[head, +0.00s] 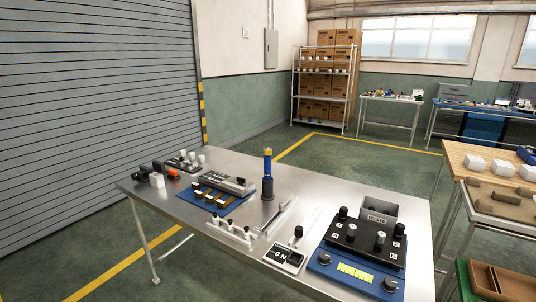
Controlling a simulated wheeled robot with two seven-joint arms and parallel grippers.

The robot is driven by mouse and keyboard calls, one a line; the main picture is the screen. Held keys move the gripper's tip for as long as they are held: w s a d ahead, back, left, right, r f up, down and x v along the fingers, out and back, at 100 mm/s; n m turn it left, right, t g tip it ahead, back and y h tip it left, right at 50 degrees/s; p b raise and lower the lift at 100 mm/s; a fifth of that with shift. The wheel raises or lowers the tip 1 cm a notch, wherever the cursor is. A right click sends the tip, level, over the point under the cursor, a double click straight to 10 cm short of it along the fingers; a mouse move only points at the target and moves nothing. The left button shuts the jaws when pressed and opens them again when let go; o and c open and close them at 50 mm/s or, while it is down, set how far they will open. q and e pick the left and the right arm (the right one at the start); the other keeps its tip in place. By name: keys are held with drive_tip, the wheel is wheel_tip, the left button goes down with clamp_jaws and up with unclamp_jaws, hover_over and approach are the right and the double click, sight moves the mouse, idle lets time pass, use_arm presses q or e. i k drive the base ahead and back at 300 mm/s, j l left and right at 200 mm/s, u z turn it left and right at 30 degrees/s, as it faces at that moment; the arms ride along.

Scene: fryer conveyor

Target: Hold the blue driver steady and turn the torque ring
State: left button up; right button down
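The blue driver (267,172) stands upright near the middle of the metal table. It has a blue body, a dark base resting on the table top, and a yellow ring (267,153) near its top, which looks like the torque ring. Nothing touches the driver. Neither of my grippers shows in the head view.
The steel table (190,215) also carries a blue mat (215,205) with parts left of the driver, a white lever rack (230,233) in front, an ON switch box (285,258) and a blue-black knob panel (360,255) at right. A wooden bench (470,150) stands farther right.

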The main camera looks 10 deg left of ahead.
sight(267, 151)
drive_tip(key=i+j, duration=0.2)
drive_tip(key=i, duration=0.25)
drive_tip(key=i+j, duration=0.15)
drive_tip(key=i, duration=0.25)
drive_tip(key=i+j+z, duration=0.1)
drive_tip(key=i, duration=0.35)
drive_tip(key=i+j, duration=0.3)
drive_tip(key=i, duration=0.1)
